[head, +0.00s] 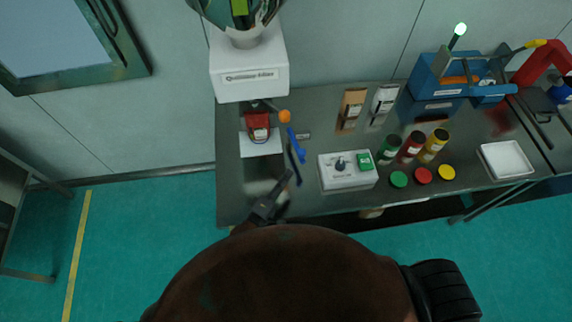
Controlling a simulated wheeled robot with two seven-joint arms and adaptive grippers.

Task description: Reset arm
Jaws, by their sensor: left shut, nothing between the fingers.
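My left gripper (291,162) reaches up over the left part of the dark workbench (235,185). Its dark fingers look shut and empty. A slim blue item (298,146) shows right by the fingertips; I cannot tell whether they touch. My right gripper is not in view. The white sieve machine (248,74) with a metal bowl on top stands at the back left of the bench. A red item (258,125) is at its base, with an orange knob (284,116) beside it.
A white control box (346,181) with a dial and green switch lies right of the gripper. Green (388,148), red (410,146) and yellow (434,145) containers stand beyond it. A blue toolbox (437,78) and white tray (505,160) are at the right.

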